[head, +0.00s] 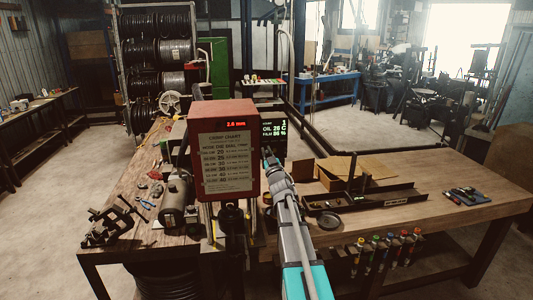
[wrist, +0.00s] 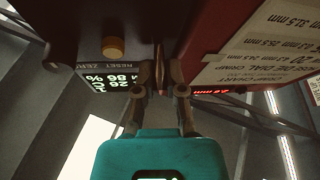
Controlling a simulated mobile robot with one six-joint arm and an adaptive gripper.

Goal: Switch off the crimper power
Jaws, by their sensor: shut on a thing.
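The crimper's red box (head: 222,143) stands on the workbench in the head view, with a crimp chart (head: 226,163) on its front and a lit red readout (head: 235,125). A dark display (head: 272,131) with lit text is beside and behind it. My gripper (head: 269,158) is at the box's right side. In the wrist view, my gripper (wrist: 161,70) is shut on a thin dark part (wrist: 159,62) between the red box (wrist: 215,25) and the display (wrist: 123,84). The fingers hide most of this part, and I cannot tell whether it is the power switch.
An orange knob (wrist: 113,47) is left of the fingers in the wrist view. A motor-like cylinder (head: 174,198) and loose tools stand left of the crimper. Cardboard (head: 350,170) and a dark tray (head: 365,199) lie to the right. The bench's front right is mostly clear.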

